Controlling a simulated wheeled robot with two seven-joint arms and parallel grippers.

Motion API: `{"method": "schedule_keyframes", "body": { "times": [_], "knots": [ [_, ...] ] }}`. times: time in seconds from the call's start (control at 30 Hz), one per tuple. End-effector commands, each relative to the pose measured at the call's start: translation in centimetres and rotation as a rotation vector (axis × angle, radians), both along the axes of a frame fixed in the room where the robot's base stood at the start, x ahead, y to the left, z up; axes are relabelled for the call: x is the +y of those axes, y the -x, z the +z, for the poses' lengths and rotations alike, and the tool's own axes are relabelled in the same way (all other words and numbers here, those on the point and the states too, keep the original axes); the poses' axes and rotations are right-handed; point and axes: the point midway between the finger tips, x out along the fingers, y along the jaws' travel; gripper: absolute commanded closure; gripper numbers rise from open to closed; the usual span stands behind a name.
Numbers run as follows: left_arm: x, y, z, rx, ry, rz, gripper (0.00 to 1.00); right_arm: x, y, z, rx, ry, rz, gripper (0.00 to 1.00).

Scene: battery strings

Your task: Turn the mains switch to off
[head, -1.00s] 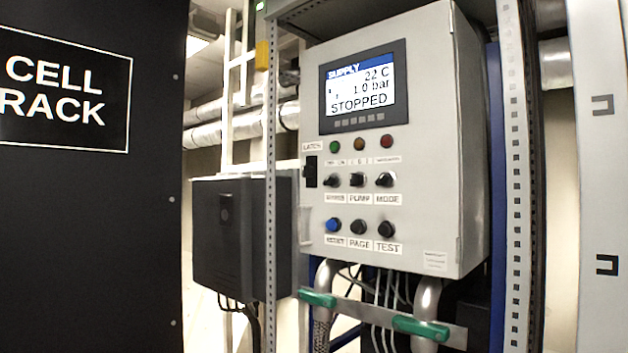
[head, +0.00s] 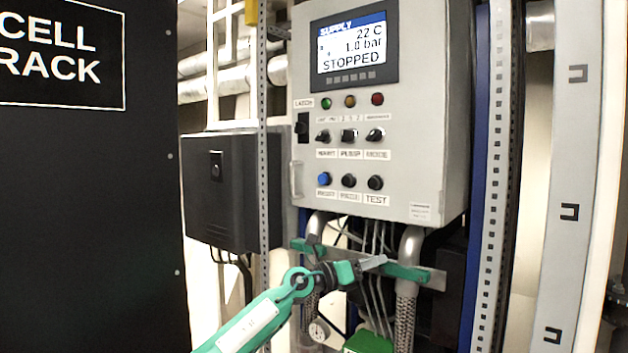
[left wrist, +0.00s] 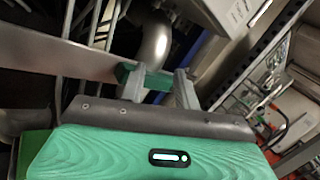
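The upper row has a left knob (head: 324,136), a middle knob (head: 349,136) and a right knob (head: 375,135). Most labels are blurred, so I cannot tell which control is the mains switch. A black switch (head: 303,127) sits at the cabinet's left edge. My left gripper (head: 375,263) is below the cabinet, near the metal bar. In the left wrist view its two fingers (left wrist: 158,88) stand apart, with a green handle (left wrist: 150,78) showing between them; contact is unclear. My right gripper is not in view.
The cabinet display (head: 350,48) reads STOPPED. Green handles (head: 408,272) sit on pipes along the bar below. A dark wall box (head: 225,215) with a small black knob (head: 216,165) hangs left. A perforated rack post (head: 264,210) and black cell rack (head: 90,230) stand left.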

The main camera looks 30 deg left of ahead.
Motion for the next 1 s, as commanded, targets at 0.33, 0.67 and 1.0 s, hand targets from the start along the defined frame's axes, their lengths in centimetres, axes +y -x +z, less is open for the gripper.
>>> {"method": "schedule_keyframes", "body": {
  "times": [0.33, 0.67, 1.0],
  "knots": [
    [7.0, 5.5, 17.7, -0.244, -0.694, 0.198, 0.68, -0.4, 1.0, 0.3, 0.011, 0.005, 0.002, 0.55],
    [15.7, 12.6, 28.4, -0.277, -1.106, 0.498, 0.68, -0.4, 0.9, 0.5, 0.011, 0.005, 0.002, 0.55],
    [17.1, 12.1, 30.2, -0.265, -1.161, 0.553, 0.68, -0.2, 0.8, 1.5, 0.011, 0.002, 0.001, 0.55]
  ]
}}
